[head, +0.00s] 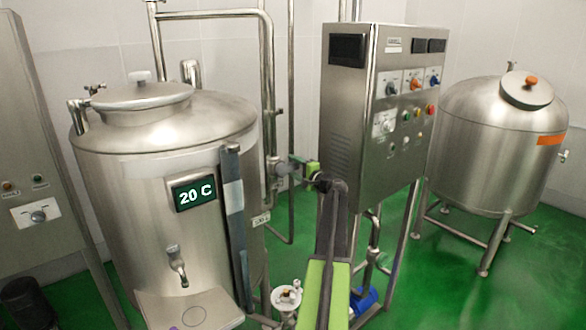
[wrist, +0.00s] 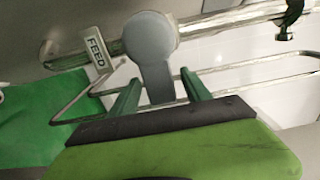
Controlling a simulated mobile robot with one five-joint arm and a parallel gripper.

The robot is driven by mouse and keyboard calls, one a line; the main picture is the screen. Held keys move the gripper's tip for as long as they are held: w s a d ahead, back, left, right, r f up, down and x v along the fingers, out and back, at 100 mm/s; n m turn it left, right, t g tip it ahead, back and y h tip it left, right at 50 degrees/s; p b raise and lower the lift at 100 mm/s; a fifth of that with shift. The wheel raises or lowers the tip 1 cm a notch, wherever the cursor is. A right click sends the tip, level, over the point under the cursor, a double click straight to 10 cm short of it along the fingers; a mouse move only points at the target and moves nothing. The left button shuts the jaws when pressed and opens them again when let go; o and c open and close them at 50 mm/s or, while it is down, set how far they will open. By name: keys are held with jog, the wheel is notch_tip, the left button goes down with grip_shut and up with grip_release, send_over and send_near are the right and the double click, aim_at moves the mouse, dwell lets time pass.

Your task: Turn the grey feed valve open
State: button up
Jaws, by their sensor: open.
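The grey feed valve (wrist: 150,36) sits on a steel pipe in the wrist view, with a round hub and a flat grey lever (wrist: 156,82) pointing down in the picture. A white tag reading FEED (wrist: 95,50) is beside it on the left. My gripper (wrist: 161,78) is open, with one green finger on each side of the lever in the picture. I cannot tell whether either finger touches it. In the head view my gripper (head: 297,167) is at the pipe right of the left tank, and the grey valve (head: 281,169) shows small and partly hidden there.
The left steel tank (head: 130,200) has a display reading 20 C (head: 194,193). A control cabinet (head: 350,110) stands right of my gripper, close to my arm. Steel pipes (head: 267,80) run behind. Another tank (head: 480,150) stands at the right; green floor (head: 430,260) lies open before it.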

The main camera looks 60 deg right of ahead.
jog(key=shift+w, duration=0.2)
jog(key=shift+c, duration=0.3)
grip_shut()
dwell(1.0)
